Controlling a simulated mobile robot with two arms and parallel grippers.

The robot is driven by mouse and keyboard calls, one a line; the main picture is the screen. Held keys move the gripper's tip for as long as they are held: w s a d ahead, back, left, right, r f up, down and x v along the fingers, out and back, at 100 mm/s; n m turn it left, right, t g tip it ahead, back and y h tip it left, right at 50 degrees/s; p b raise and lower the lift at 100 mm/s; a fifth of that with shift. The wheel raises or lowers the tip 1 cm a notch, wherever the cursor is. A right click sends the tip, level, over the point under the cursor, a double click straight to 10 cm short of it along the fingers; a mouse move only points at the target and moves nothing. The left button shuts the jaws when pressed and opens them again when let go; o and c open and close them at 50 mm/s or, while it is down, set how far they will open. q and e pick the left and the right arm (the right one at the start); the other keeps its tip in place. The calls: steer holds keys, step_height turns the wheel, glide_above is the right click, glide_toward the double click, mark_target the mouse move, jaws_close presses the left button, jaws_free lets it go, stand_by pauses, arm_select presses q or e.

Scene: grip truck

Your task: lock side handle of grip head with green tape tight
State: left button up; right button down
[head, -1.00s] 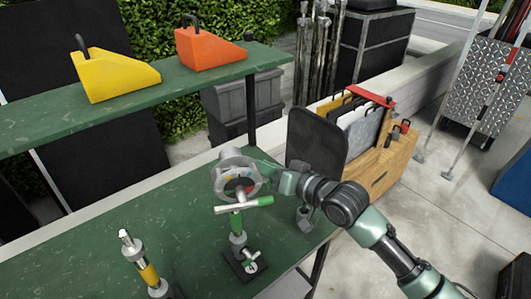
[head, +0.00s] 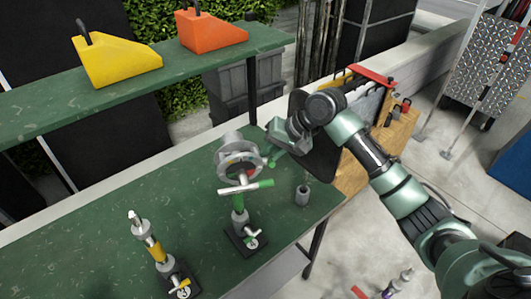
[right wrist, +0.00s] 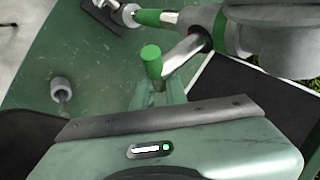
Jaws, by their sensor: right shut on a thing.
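The grip head (head: 238,160), a grey round clamp, stands on a post with green tape (head: 239,215) on the table. A silver T-handle with a green end (head: 262,184) sticks out from its front. My right gripper (head: 275,153) is at the right of the head, coming from the upper right. In the right wrist view its fingers (right wrist: 160,92) are shut on the side handle, a silver rod (right wrist: 185,50) with a green tip (right wrist: 151,60). Part of the rod between the fingers is hidden. My left gripper is not in view.
A yellow-taped stand (head: 152,250) is at the left on the green table (head: 90,235). A small grey cylinder (head: 302,195) stands near the right table edge. A black panel and wooden crate (head: 385,155) are behind my arm. Yellow (head: 115,62) and orange (head: 210,32) wedges sit on the shelf.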

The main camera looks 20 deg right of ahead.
steer(key=g, duration=0.3)
steer(key=m+g, duration=0.1)
steer(key=shift+s+f, duration=0.25)
steer(key=shift+f, duration=0.15)
steer(key=shift+s+a+f+m+g, duration=0.1)
steer(key=shift+s+f+m+g, duration=0.15)
steer(key=shift+g, duration=0.85)
steer(key=shift+s+f+m+g, duration=0.15)
steer(key=shift+s+g, duration=0.1)
steer(key=shift+g, duration=0.85)
steer(key=c, duration=1.4)
jaws_free()
steer(key=shift+c, duration=0.2)
steer(key=r, duration=0.5)
steer(key=w+r, duration=0.1)
steer(key=r, duration=0.2)
steer(key=shift+w+d+r, duration=0.1)
steer(key=shift+d+r, duration=0.15)
steer(key=shift+r, duration=0.05)
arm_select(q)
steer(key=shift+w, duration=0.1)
arm_select(e)
step_height(320, 180, up, 11)
steer(key=s, duration=0.1)
steer(key=shift+s+a+r, duration=0.2)
steer(key=shift+a, duration=0.05)
